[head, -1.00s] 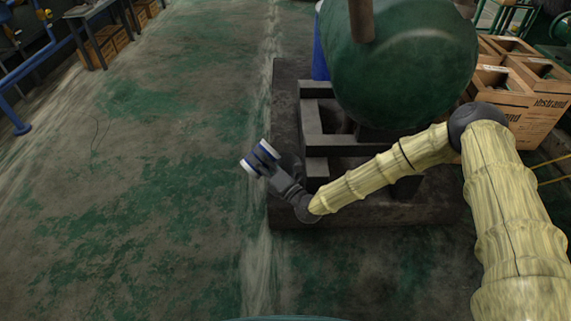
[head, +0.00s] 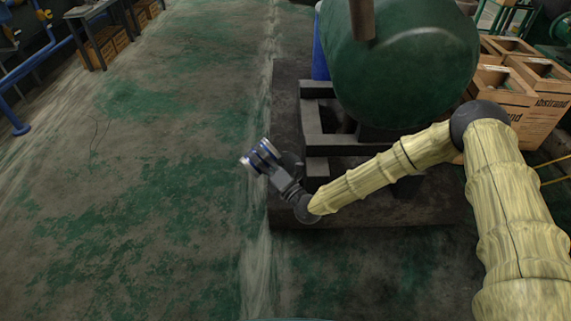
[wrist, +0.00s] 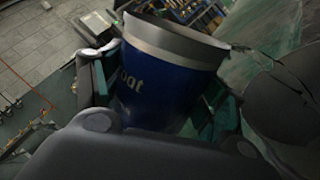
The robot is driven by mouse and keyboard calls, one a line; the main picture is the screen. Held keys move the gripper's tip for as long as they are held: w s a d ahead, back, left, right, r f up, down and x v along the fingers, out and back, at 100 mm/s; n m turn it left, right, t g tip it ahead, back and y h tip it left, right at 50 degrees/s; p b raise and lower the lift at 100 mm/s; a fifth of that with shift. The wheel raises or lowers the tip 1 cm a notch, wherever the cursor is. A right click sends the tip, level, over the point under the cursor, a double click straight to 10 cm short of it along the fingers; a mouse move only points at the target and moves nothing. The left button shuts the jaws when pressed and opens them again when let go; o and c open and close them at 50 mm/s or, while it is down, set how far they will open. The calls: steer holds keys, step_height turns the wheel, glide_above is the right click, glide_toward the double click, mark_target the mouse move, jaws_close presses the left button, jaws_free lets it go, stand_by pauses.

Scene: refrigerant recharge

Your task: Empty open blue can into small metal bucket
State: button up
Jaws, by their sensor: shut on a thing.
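My gripper (head: 272,170) is shut on the blue can (wrist: 158,85). The can has a grey metal rim and pale lettering, and it sits between the fingers in the wrist view. In the head view the can (head: 258,158) is small and looks tilted, its pale end to the left, above the floor at the left edge of a dark base slab. Its contents are hidden. A dark grey rounded shape (wrist: 285,98) fills the right of the wrist view; I cannot tell whether it is the small metal bucket. No bucket is clear in the head view.
A large green tank (head: 405,65) on a dark frame stands on the slab (head: 340,212) right of my gripper. Wooden crates (head: 515,105) stand at the right. A blue pipe stand (head: 20,125) and a bench are at far left. The floor at left is clear.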

steer(key=shift+d+f+m+t+h+b, duration=0.1)
steer(key=shift+f+m+t+h+b, duration=0.2)
steer(key=shift+m+b, duration=0.75)
steer(key=shift+w+d+r+m+t+b, duration=0.4)
steer(key=shift+d+m+b, duration=0.3)
steer(key=shift+b, duration=0.35)
stand_by(0.5)
steer(key=shift+s+a+r+m+h, duration=0.1)
steer(key=shift+a+r+m+h, duration=0.15)
steer(key=shift+m+h, duration=0.2)
steer(key=shift+d+r+m+h+p, duration=0.25)
steer(key=shift+r+m+p, duration=0.1)
steer(key=shift+m+p, duration=0.5)
steer(key=shift+w+d+f+m+t+h+p, duration=0.15)
steer(key=shift+f+m+t+p, duration=0.1)
steer(key=shift+m, duration=0.4)
steer(key=shift+w+d+f+m+t+h+p, duration=0.1)
steer(key=shift+w+m+t+h+p, duration=0.1)
steer(key=shift+m, duration=0.4)
